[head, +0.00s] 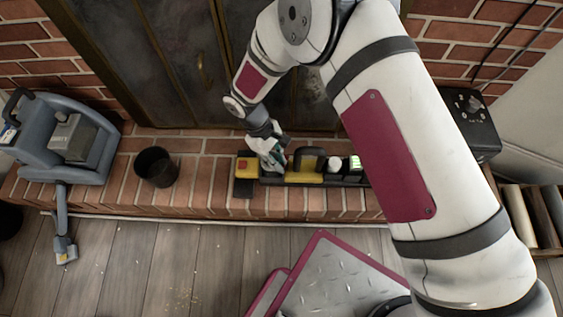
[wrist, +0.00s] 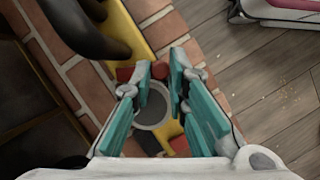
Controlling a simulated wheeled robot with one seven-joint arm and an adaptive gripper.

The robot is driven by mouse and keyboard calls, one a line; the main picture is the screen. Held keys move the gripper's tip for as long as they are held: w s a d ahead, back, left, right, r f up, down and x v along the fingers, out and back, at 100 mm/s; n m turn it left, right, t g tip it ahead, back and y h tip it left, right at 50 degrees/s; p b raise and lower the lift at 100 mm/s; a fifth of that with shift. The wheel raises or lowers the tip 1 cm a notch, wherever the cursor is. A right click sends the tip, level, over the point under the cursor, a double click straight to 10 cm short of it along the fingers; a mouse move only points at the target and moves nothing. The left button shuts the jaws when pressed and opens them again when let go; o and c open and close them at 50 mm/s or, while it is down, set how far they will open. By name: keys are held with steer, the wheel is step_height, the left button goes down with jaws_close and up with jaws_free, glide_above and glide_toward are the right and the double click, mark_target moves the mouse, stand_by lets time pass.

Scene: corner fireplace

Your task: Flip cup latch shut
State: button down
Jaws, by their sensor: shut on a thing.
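A long yellow and black tool (head: 303,178) lies on the brick hearth, and its yellow body also shows in the wrist view (wrist: 130,22). In the wrist view a round grey cup opening (wrist: 152,114) sits between my fingers. A small red part (wrist: 160,70), which looks like the latch, lies between the fingertips, with more red just left of them. My gripper (wrist: 161,72), with teal finger pads, is shut on that red part. In the head view my gripper (head: 272,160) is at the tool's left part and hides some of it.
A dark bin (head: 157,167) stands left of the tool, and a grey-blue machine (head: 65,140) stands further left. Dark fireplace doors (head: 160,60) rise behind. A black box (head: 468,122) is at the right. The wooden floor in front is largely clear at left.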

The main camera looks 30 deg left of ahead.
steer(key=m, duration=0.2)
steer(key=a+m+g+b, duration=0.1)
steer(key=shift+w+a+m, duration=0.2)
steer(key=shift+m, duration=0.2)
steer(key=m, duration=0.1)
steer(key=a+m+g, duration=0.1)
steer(key=shift+w+m+g+y+b, duration=0.25)
steer(key=shift+m+g+y+b, duration=0.05)
steer(key=shift+m, duration=0.1)
steer(key=m, duration=0.1)
steer(key=w+m+g, duration=0.1)
steer(key=m, duration=0.1)
steer(key=shift+a+y, duration=0.35)
steer(key=shift+y, duration=0.05)
steer(key=shift+w+a+m+g+y, duration=0.15)
steer(key=shift+w+m+y, duration=0.1)
steer(key=shift+m, duration=0.6)
steer(key=shift+w+a+m+g+y, duration=0.15)
steer(key=shift+m+y, duration=0.1)
steer(key=shift+m, duration=0.6)
steer(key=c, duration=1.5)
jaws_free()
steer(key=shift+c, duration=0.2)
steer(key=shift+w, duration=0.1)
